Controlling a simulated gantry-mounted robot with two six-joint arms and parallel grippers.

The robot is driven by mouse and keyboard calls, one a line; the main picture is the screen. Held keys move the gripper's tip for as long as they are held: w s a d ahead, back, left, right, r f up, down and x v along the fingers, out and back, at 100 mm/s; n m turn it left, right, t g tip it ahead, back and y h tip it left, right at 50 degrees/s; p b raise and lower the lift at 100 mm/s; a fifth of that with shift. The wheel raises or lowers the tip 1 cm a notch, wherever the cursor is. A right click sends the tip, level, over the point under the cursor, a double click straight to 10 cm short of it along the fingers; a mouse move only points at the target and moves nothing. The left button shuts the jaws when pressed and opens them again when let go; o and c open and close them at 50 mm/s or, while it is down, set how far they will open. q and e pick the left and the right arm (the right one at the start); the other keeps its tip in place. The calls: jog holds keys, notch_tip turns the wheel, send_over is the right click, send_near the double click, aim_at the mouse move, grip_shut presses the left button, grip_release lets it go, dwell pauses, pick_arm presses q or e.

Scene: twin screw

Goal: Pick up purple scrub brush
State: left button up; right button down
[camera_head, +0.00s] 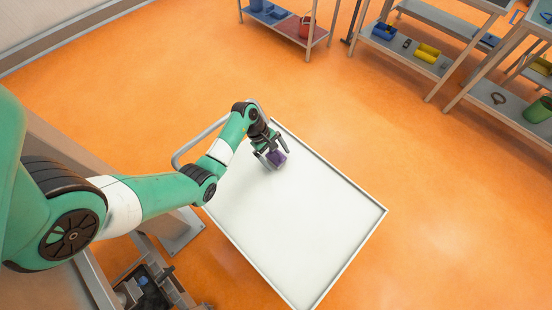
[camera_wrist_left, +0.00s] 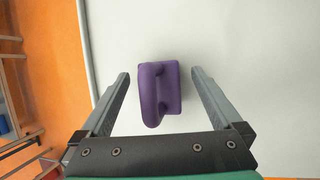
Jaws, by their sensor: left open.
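The purple scrub brush (camera_head: 276,158) lies on the white cart top (camera_head: 290,220), near its far left end in the head view. In the left wrist view the purple scrub brush (camera_wrist_left: 160,88) shows a rounded handle on its left and a block-like body on its right. My left gripper (camera_head: 277,156) is open at the brush. In the wrist view the fingers of my left gripper (camera_wrist_left: 159,72) stand on either side of the brush, with a gap on both sides. My right gripper is not in view.
The cart has a raised rim (camera_head: 350,178) and a grey push handle (camera_head: 190,147). Most of its top is bare. Shelves (camera_head: 410,60) with several coloured items stand at the back right, beyond open orange floor (camera_head: 450,220).

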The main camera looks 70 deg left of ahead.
aim_at(277, 151)
pick_arm(q)
jog(key=c, duration=1.5)
jog(key=shift+r+p, duration=0.3)
jog(key=shift+r, duration=0.3)
notch_tip(277, 151, up, 3)
jog(key=shift+f+p, duration=0.1)
jog(key=shift+p, duration=0.6)
jog(key=s+d+r+p, duration=0.6)
jog(key=s+d+r, duration=0.2)
jog(key=s, duration=0.3)
jog(key=shift+s+r, duration=0.15)
jog(key=shift+r, duration=0.45)
